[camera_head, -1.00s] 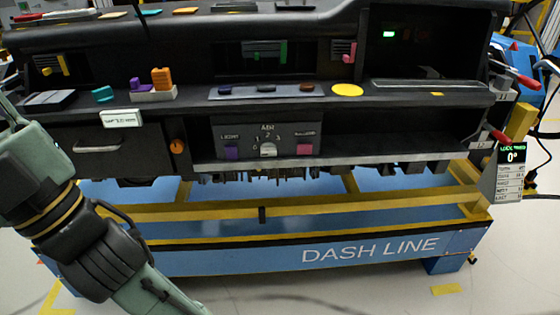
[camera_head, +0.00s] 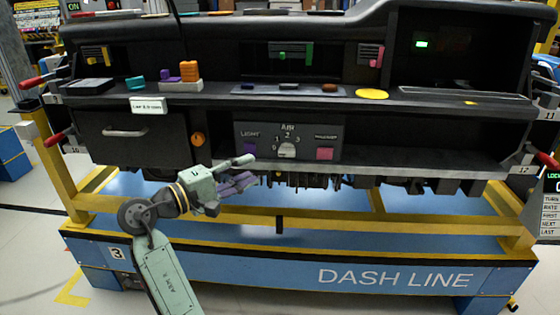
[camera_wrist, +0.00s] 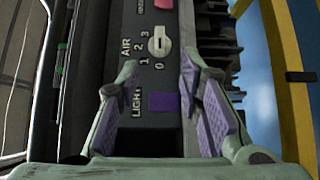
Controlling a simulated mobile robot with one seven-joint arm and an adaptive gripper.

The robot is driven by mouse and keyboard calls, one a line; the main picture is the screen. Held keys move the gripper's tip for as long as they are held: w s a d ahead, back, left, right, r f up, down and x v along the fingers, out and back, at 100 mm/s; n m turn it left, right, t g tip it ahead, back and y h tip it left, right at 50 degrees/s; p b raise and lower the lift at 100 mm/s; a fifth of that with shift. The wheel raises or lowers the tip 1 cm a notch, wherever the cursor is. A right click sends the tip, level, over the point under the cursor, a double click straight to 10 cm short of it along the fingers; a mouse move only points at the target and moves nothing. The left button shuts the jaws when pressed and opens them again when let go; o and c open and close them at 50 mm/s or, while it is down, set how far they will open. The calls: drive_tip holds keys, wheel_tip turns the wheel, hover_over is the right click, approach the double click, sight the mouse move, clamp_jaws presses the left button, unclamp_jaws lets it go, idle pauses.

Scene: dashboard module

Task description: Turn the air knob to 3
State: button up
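The air knob (camera_head: 287,150) is a small pale dial on the dark control panel, under the label AIR, with numbers 0 to 3 around it. In the wrist view the knob (camera_wrist: 159,43) lies ahead of the fingertips; I cannot tell surely which number it points to. My gripper (camera_head: 248,171) is in front of the panel, below and left of the knob. In the wrist view my gripper (camera_wrist: 158,75) is open, its purple-padded fingers apart on either side of the purple LIGHT button (camera_wrist: 163,102), with nothing between the pads seen held.
A pink button (camera_head: 325,154) is right of the knob. An orange knob (camera_head: 198,139) and a drawer handle (camera_head: 125,132) are to the left. The shelf edge (camera_head: 400,165) and hanging parts run below the panel. A yellow rail (camera_head: 330,222) crosses lower down.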

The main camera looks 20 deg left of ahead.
sight(282, 153)
drive_tip(key=p+x, duration=0.1)
drive_tip(key=x, duration=0.9)
drive_tip(key=shift+w+d, duration=0.2)
drive_tip(key=shift+w, duration=0.1)
drive_tip(key=shift+c, duration=0.4)
drive_tip(key=shift+r, duration=0.1)
clamp_jaws()
